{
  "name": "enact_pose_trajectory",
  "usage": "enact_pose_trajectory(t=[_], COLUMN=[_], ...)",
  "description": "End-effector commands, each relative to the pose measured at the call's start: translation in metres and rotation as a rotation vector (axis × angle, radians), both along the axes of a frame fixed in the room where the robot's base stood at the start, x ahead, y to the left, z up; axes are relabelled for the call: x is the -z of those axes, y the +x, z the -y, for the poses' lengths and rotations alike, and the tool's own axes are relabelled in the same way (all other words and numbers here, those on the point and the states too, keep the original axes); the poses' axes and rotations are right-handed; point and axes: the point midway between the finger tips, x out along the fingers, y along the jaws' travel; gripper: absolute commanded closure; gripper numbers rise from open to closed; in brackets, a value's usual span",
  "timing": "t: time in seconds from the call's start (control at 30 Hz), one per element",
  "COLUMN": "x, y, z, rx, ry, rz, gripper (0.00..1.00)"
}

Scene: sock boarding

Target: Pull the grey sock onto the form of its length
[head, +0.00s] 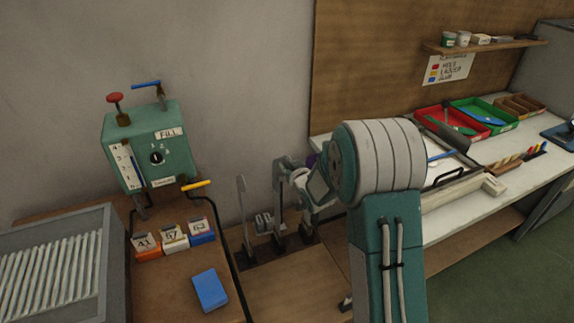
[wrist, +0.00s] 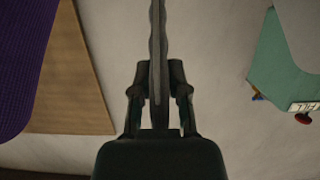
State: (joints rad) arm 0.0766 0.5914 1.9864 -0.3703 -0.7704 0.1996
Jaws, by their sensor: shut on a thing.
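My gripper (wrist: 158,76) is shut on a thin dark grey, wavy-edged strip (wrist: 156,25) in the wrist view. It runs up out of the picture between the fingers and looks like the grey sock seen edge-on. In the head view, my gripper (head: 283,172) is beside the upright grey forms, which stand on a dark base. The left form (head: 242,198) is narrow and bare. Another upright (head: 279,205) stands just right of it, partly covered by my gripper. Purple knit cloth (wrist: 20,60) fills the left of the wrist view; only a sliver shows behind my arm in the head view.
A green FILL machine (head: 150,148) stands on the left bench, with numbered blocks (head: 174,239) and a blue block (head: 210,290) in front. A grey slatted unit (head: 50,265) is far left. The white bench (head: 515,175) at right carries a red tray (head: 430,118) and green tray (head: 487,112).

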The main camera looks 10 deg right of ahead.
Motion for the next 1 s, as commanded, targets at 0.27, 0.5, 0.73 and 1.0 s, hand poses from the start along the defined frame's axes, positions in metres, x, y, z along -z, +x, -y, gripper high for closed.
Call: enact_pose_trajectory(t=[0.27,0.5,0.73,1.0], x=[0.006,0.011,0.016,0.022], y=[0.0,0.0,0.0,0.0], z=[0.0,0.0,0.0,0.0], rx=[0.0,0.0,0.0,0.0], ry=[0.0,0.0,-0.001,-0.001], rz=[0.0,0.001,0.0,0.001], gripper=[1.0,1.0,1.0,1.0])
